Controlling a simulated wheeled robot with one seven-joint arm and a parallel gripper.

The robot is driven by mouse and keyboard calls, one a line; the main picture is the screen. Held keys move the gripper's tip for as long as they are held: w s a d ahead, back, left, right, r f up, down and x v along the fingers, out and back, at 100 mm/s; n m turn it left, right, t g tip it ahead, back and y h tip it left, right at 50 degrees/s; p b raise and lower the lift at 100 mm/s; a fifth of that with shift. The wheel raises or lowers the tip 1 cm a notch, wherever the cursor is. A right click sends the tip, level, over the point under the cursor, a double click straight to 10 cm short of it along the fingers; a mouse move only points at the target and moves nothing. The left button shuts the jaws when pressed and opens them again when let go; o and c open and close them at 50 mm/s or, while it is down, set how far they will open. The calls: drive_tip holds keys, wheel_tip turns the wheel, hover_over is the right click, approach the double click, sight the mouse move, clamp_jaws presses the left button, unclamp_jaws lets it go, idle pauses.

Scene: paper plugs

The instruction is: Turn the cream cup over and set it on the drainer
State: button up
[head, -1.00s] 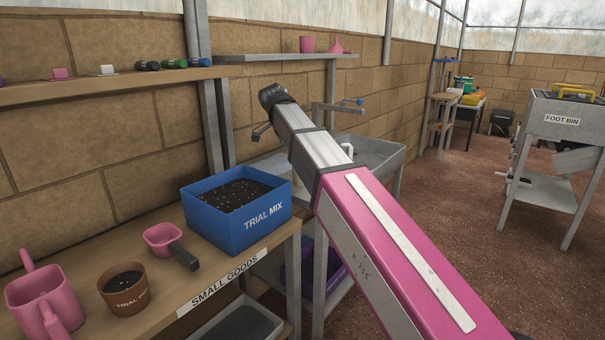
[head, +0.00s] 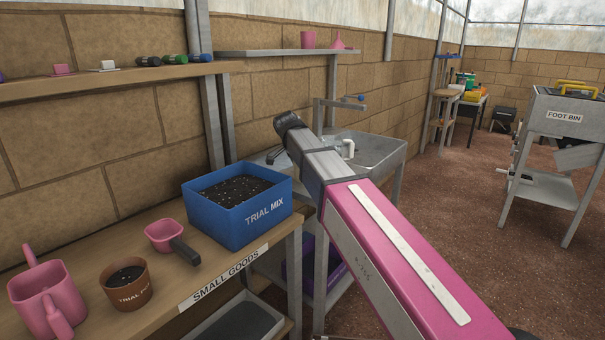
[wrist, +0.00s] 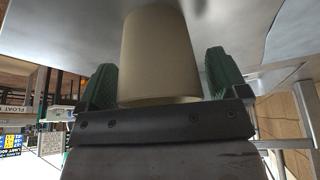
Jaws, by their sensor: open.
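In the wrist view the cream cup (wrist: 155,50) stands between the two green fingers of my gripper (wrist: 163,78). The fingers are apart, with a gap visible beside the cup on each side. The cup's lower end is close to the dark palm bar. I cannot tell which end is its mouth. In the head view my arm reaches over the near-left part of the metal sink unit (head: 372,152), and my gripper and the cup are hidden there. I cannot make out the drainer for certain.
Left of the sink stands a bench with a blue trial mix box (head: 237,221), a pink scoop (head: 164,235), a brown pot (head: 127,289) and a pink watering can (head: 46,300). A metal shelf (head: 272,52) hangs behind the sink.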

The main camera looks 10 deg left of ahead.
drive_tip(key=c, duration=1.1)
drive_tip(key=shift+o, duration=0.2)
